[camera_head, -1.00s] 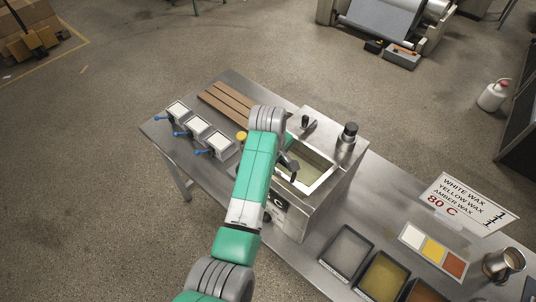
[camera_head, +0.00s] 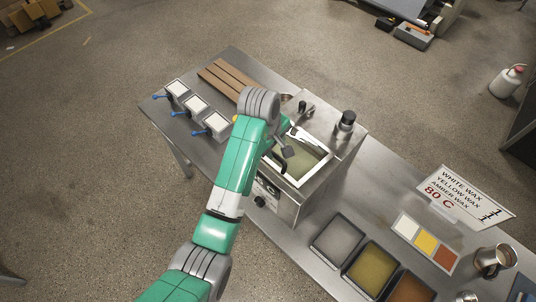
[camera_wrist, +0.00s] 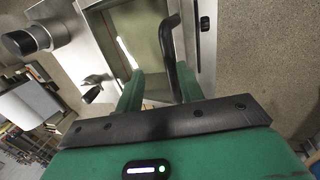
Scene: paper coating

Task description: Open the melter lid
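The melter is a steel box (camera_head: 318,188) on the bench. Its top has a metal frame around a pale yellow-green panel (camera_head: 307,163); I cannot tell if this is a see-through lid or the open tank. A dark curved handle (camera_wrist: 167,45) lies along the right side of the panel in the wrist view. My gripper (camera_wrist: 160,85) is over the melter top with its two green fingers apart. The handle's lower end is close to the right finger; contact cannot be told. In the head view my arm hides part of the melter's left side.
A dark-capped cylinder (camera_head: 346,122) stands on the melter's back part. Small trays with blue handles (camera_head: 195,106) and wooden slats (camera_head: 224,78) lie to the left. Wax trays (camera_head: 371,269) and a sign (camera_head: 464,195) are to the right.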

